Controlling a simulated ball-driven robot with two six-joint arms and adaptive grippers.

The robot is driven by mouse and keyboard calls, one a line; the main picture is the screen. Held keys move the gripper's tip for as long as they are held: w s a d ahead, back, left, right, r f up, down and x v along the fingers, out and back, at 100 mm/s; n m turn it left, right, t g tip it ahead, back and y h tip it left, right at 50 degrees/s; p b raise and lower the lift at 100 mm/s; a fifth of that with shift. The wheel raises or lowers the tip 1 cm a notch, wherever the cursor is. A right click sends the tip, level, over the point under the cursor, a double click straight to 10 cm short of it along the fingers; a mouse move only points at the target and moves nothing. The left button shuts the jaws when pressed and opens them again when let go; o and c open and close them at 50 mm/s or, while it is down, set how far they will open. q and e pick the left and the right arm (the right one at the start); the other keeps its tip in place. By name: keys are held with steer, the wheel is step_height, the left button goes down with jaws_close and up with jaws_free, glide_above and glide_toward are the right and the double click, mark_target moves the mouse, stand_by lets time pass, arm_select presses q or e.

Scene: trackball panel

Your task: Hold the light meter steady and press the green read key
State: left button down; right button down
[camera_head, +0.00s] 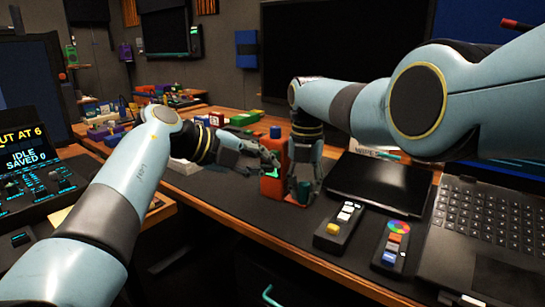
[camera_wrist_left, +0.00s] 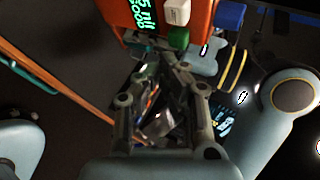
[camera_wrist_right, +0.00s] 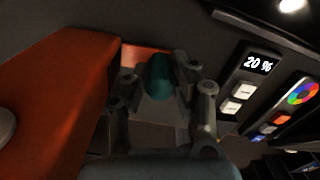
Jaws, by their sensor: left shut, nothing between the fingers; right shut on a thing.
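The light meter (camera_head: 274,158) is an orange upright device with a blue top, standing on the dark mat in the head view. In the left wrist view its orange body (camera_wrist_left: 198,20) is at the top, with lit green text, a white key (camera_wrist_left: 177,12) and the green read key (camera_wrist_left: 179,39). My left gripper (camera_head: 268,165) is shut and empty at the meter's face. In the left wrist view its fingertips (camera_wrist_left: 163,62) are just below the green key; I cannot tell whether they touch.
A small remote with white buttons (camera_head: 340,226) and one with a colour wheel (camera_head: 391,245) lie to the right. A dark tablet (camera_head: 379,179) and a laptop (camera_head: 481,222) are further right. Coloured boxes (camera_head: 107,130) crowd the back left.

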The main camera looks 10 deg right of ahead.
arm_select(q)
steer(key=shift+s+a, duration=0.8)
steer(key=shift+s, duration=0.2)
steer(key=shift+s+a, duration=0.8)
steer(key=shift+s, duration=0.2)
steer(key=shift+r, duration=0.1)
steer(key=s+a+r, duration=0.3)
steer(key=a+r, duration=0.3)
steer(key=shift+a+r, duration=0.2)
steer(key=shift+r, duration=0.1)
arm_select(e)
steer(key=c, duration=1)
jaws_free()
